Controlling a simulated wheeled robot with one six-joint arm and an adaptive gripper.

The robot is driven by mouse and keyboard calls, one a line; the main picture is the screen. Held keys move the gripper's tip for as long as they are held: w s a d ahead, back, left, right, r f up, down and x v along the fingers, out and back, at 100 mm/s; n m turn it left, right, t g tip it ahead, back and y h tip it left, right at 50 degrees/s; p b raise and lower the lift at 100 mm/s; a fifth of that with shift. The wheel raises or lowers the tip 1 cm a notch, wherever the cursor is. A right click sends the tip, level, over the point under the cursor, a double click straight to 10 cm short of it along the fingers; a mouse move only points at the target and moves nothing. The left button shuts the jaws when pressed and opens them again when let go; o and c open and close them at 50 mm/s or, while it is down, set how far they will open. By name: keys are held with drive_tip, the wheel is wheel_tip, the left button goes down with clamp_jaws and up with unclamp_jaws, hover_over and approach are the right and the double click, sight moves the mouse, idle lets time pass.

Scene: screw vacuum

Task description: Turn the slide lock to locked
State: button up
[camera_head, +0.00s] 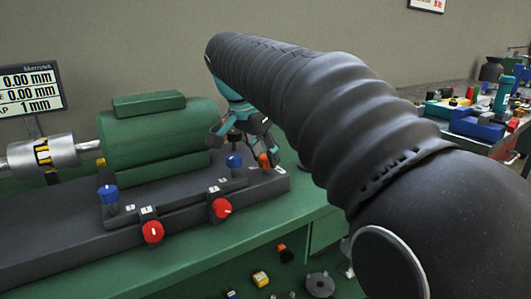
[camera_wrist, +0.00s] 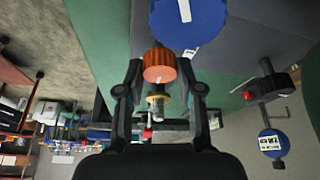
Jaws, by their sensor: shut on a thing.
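An orange knob (camera_head: 264,160) stands at the right end of the dark machine bed in the head view. In the wrist view the orange knob (camera_wrist: 158,66) sits between my fingertips, one on each side. My gripper (camera_wrist: 159,72) is shut on it. A threaded pin with a yellow ring (camera_wrist: 157,98) shows below the knob.
A blue knob (camera_head: 234,160) stands close to my gripper; another blue knob (camera_head: 108,194) is farther left. Two red knobs (camera_head: 221,208) (camera_head: 153,232) are on the bed's front. A green machine block (camera_head: 158,130) stands behind. A cluttered table (camera_head: 466,125) is at the right.

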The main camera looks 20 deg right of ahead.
drive_tip(key=o, duration=1.2)
drive_tip(key=shift+c, duration=0.2)
drive_tip(key=v, duration=1.2)
drive_tip(key=shift+d, duration=0.1)
